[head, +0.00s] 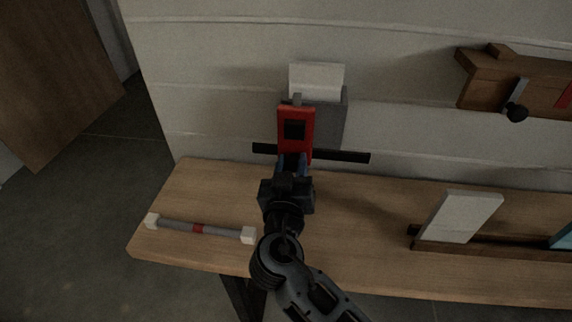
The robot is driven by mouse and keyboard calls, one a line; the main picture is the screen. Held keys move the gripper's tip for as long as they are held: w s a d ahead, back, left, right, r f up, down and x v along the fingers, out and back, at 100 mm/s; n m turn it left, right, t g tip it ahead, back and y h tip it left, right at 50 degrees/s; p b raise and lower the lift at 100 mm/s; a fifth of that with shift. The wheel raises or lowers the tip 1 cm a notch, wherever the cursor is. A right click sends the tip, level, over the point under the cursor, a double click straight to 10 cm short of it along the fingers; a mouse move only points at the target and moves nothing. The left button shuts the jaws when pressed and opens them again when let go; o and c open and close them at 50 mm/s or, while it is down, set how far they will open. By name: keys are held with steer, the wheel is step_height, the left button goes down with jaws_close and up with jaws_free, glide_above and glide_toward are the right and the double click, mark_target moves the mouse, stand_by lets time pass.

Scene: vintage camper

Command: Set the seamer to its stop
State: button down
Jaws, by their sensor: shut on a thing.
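A red upright piece with a dark square window, which I take to be the seamer (296,119), stands in front of the back wall. Behind it is a grey box (331,122) with a pale sheet (317,77) rising from its top. A black horizontal bar (343,156) runs across at the red piece's foot. My gripper (292,162) reaches up from below and its fingers are at the lower end of the red piece, shut on it. The exact contact is dark and partly hidden by my wrist. I cannot make out a stop.
A pale panel (459,216) leans in a dark rack at right. A wooden wall fixture (482,80) carries a black-knobbed lever (516,111).

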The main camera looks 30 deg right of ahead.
steer(key=s+d, duration=0.1)
steer(key=d, duration=0.1)
steer(key=s+d+b, duration=0.1)
steer(key=s+d, duration=0.2)
steer(key=d, duration=0.1)
steer(key=shift+s+d, duration=0.35)
steer(key=shift+s, duration=0.05)
steer(key=c, duration=0.8)
jaws_free()
steer(key=b+v, duration=0.2)
steer(key=v, duration=0.6)
